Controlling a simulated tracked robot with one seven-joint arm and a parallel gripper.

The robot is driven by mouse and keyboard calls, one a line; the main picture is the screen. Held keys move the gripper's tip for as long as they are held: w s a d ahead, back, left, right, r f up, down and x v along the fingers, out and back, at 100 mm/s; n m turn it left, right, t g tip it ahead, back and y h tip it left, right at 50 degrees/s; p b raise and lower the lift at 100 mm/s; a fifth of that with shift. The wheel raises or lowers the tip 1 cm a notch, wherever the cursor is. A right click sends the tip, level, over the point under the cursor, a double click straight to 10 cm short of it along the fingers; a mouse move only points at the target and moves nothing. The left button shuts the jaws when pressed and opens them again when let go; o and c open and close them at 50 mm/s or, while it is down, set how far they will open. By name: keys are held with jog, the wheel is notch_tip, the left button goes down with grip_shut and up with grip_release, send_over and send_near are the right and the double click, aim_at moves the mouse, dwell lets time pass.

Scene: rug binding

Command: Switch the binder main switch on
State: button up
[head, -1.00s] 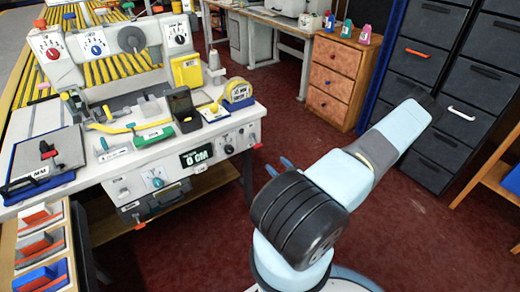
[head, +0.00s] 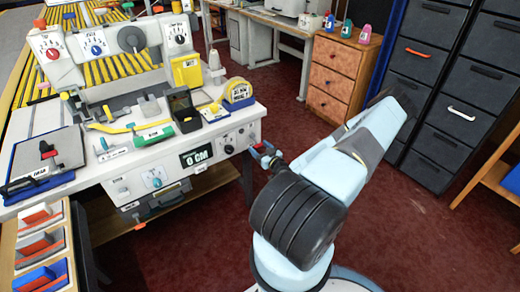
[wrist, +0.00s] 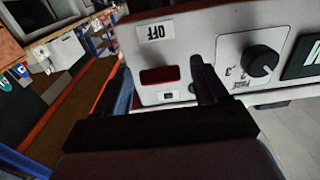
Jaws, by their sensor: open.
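The binder (head: 215,150) has a white front panel with a dark display reading "0 CM" and a knob. In the wrist view, a dark red rectangular switch (wrist: 160,75) sits in the panel near its end, with an upside-down OFF label (wrist: 156,32) beside it and a small dark element (wrist: 168,96) on the other side. My gripper (wrist: 160,88) is open and empty, its dark fingers on either side of the switch. In the head view, my gripper (head: 266,154) is at the panel's right end. Contact with the panel cannot be told.
A black knob (wrist: 262,60) lies to the right of the switch in the wrist view. A wooden drawer unit (head: 338,75) and dark drawer cabinets (head: 440,95) stand behind my arm. Red floor is free between them and the binder table.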

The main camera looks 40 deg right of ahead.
aim_at(256, 142)
jog(key=shift+c, duration=0.4)
jog(key=c, duration=1)
jog(key=shift+r, duration=0.1)
jog(key=shift+s+r+g, duration=0.1)
jog(key=shift+r+g, duration=0.35)
jog(key=shift+g, duration=0.35)
jog(key=shift+s+r+g, duration=0.1)
jog(key=shift+r+g, duration=0.35)
jog(key=shift+g, duration=0.35)
jog(key=r+g, duration=0.2)
jog(key=g, duration=0.1)
jog(key=r+g, duration=0.1)
jog(key=g, duration=0.2)
jog(key=shift+w+r, duration=0.35)
jog(key=shift+w+r+g, duration=0.2)
jog(key=shift+r+g, duration=0.15)
jog(key=shift+g, duration=0.35)
jog(key=shift+w+r+g, duration=0.15)
jog(key=shift+r+g, duration=0.15)
jog(key=shift+g, duration=0.4)
jog(key=shift+w, duration=0.1)
